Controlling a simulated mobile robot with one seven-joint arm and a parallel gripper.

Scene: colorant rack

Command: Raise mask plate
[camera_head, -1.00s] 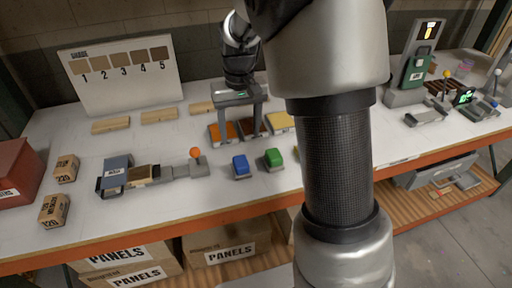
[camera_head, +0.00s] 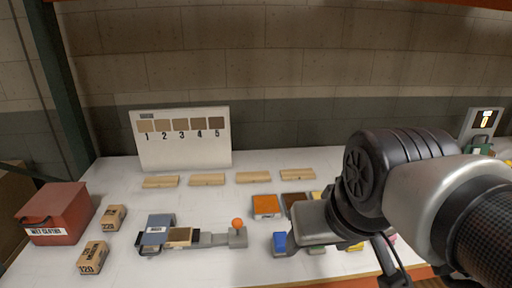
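The mask plate appears to be the blue-grey plate (camera_head: 158,229) with a small label that I cannot read clearly. It sits tilted on the left end of a small grey fixture (camera_head: 208,240) on the white table. A tan wooden piece (camera_head: 179,237) lies beside it on the fixture. An orange ball knob (camera_head: 237,223) stands at the fixture's right end. My gripper (camera_head: 305,240) is at the lower right, over the coloured blocks and well to the right of the plate. Its fingers are mostly hidden or unclear, so I cannot tell its opening.
A shade board (camera_head: 183,153) stands at the back, with several wooden strips (camera_head: 207,180) before it. A red box (camera_head: 57,213) and two small 220 and 120 cartons (camera_head: 93,257) are at the left. A blue block (camera_head: 279,243) and orange tray (camera_head: 265,205) lie near my gripper.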

